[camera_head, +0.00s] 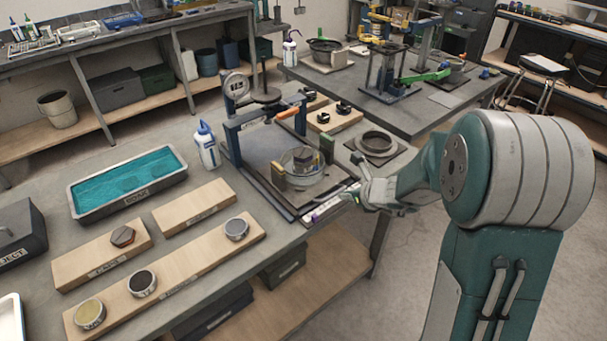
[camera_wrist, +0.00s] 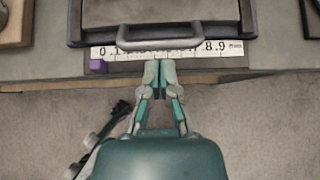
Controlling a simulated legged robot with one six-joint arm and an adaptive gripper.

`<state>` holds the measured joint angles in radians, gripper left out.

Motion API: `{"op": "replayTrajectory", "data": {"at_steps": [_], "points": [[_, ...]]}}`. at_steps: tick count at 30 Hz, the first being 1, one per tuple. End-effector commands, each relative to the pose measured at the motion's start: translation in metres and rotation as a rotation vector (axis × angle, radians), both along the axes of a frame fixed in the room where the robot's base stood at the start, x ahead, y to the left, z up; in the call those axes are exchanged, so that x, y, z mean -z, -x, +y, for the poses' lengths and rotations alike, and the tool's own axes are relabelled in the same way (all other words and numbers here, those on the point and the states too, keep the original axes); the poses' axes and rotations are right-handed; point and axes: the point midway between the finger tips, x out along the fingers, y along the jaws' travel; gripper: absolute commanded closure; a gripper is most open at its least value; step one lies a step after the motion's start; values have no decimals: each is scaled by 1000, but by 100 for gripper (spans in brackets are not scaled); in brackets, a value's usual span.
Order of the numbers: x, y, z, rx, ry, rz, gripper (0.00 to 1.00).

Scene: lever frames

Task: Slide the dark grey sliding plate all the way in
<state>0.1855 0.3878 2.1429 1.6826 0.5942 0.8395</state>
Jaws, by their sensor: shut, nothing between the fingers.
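The dark grey sliding plate (camera_wrist: 160,11) fills the top of the wrist view, and its grey bow handle (camera_wrist: 160,44) points toward me. A white number scale (camera_wrist: 110,51) runs along the front edge below the handle, with a purple block (camera_wrist: 98,66) near its zero end. My gripper (camera_wrist: 158,64) is shut and empty; its fingertips appear at the scale's edge, just in front of the handle's middle. Contact cannot be told. In the head view my gripper (camera_head: 364,192) is at the front right of the blue-posted frame (camera_head: 232,142), whose base carries a glass dish (camera_head: 303,168).
A white bottle (camera_head: 207,148) stands left of the frame. A teal-filled tray (camera_head: 128,181) and wooden boards (camera_head: 165,270) with round pieces lie farther left. A dark square with a ring (camera_head: 376,142) sits to the right. Open floor lies in front of the bench.

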Motion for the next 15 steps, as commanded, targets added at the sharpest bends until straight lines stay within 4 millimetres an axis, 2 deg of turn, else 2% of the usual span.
{"op": "replayTrajectory", "data": {"at_steps": [6,15], "points": [[7,-7,5,-1,-1,0,100],[8,-15,11,-2,0,-1,100]]}}
